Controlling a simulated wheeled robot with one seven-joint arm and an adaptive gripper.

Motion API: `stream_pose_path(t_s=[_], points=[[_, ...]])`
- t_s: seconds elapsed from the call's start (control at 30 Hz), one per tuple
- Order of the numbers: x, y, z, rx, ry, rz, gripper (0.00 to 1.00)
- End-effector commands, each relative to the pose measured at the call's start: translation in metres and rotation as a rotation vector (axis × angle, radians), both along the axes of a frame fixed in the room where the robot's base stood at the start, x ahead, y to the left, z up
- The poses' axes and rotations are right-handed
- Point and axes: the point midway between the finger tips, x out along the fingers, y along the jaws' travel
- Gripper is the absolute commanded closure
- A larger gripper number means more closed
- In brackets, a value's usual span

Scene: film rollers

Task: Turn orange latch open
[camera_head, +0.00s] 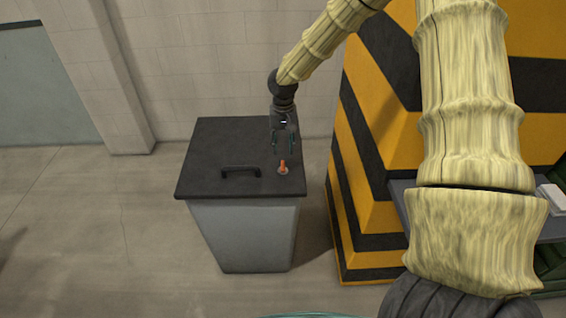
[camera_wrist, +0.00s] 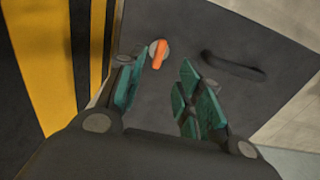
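The orange latch (camera_head: 283,166) is a small knob on a pale round base, on the right part of the dark lid (camera_head: 215,140) of a grey bin. It also shows in the wrist view (camera_wrist: 160,54), near the top and ahead of the fingers. My gripper (camera_head: 284,146) is above the lid, just behind and above the latch, pointing down. In the wrist view its teal-padded fingers (camera_wrist: 158,98) are apart with nothing between them. The gripper looks clear of the latch, though the exact gap is hard to tell.
A black handle (camera_head: 240,171) lies on the lid left of the latch. The grey bin body (camera_head: 245,235) stands on the floor. A yellow and black striped structure (camera_head: 375,130) rises close on the right. A pale wall (camera_head: 200,60) is behind. The floor at left is clear.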

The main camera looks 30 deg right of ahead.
Motion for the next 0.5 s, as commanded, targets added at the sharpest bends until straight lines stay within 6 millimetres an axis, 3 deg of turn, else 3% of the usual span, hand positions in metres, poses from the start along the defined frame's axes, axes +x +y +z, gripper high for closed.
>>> stream_pose_path(t_s=[0.5], points=[[-0.003, -0.002, -0.063, 0.001, 0.002, -0.002, 0.64]])
